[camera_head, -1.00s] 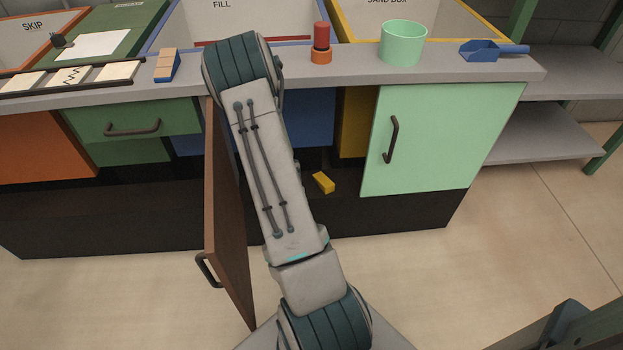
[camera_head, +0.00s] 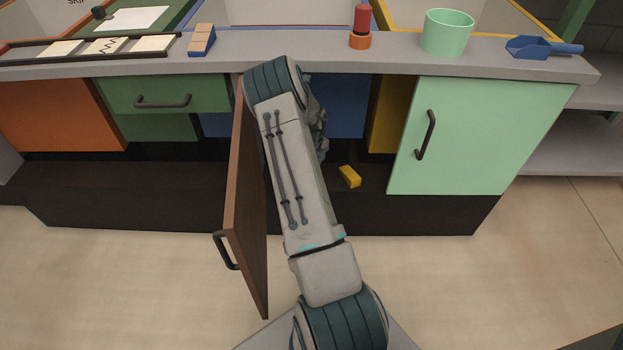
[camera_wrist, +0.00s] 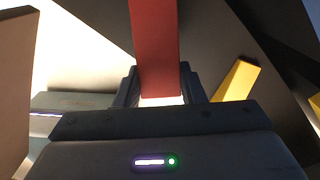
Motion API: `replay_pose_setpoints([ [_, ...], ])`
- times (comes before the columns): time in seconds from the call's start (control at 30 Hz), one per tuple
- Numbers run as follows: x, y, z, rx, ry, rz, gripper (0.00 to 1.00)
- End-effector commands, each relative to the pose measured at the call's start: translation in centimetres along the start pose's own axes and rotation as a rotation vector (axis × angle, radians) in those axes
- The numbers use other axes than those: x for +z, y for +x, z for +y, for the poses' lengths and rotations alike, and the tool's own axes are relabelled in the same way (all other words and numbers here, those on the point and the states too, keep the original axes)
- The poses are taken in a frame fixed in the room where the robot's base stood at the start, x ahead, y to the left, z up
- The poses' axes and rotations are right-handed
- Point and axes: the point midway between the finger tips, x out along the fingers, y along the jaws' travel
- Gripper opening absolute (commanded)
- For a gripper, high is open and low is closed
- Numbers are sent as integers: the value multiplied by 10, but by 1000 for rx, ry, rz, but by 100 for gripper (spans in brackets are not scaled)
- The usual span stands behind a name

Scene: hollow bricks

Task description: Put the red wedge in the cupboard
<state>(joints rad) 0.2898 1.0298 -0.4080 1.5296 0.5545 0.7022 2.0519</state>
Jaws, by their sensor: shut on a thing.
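The red wedge (camera_wrist: 156,45) is between the two fingers of my gripper (camera_wrist: 160,90) in the wrist view, and they are shut on it. In the head view my arm hides the wedge and most of my gripper; only a dark part of the hand shows at the arm's right side, in front of the opening. The cupboard (camera_head: 378,176) is the dark, low opening under the counter. Its brown door (camera_head: 246,200) stands open, to the left of my arm. A yellow block (camera_head: 350,176) lies on the cupboard floor; it also shows right of the wedge in the wrist view (camera_wrist: 237,80).
A closed mint-green door (camera_head: 480,140) bounds the opening on the right. The counter edge (camera_head: 480,66) runs above it. A red piece on an orange one (camera_head: 360,28), a mint cup (camera_head: 447,32) and a blue scoop (camera_head: 540,47) stand on the counter.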

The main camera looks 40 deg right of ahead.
Motion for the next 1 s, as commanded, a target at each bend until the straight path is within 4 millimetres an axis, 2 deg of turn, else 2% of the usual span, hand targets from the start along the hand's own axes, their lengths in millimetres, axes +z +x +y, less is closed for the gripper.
replay_pose_setpoints([
  [0.17, 0, 16, 0, -2, 0, -1, 7],
  [0.37, 1, 51, -1, -2, -1, -3, 7],
  [0.8, 3, 54, -3, -2, -1, -2, 7],
  [0.83, 3, 54, -3, -2, -1, -2, 39],
  [0.9, 3, 53, -3, -2, -1, -3, 58],
  [1.0, 3, 53, -3, -2, -1, -3, 58],
])
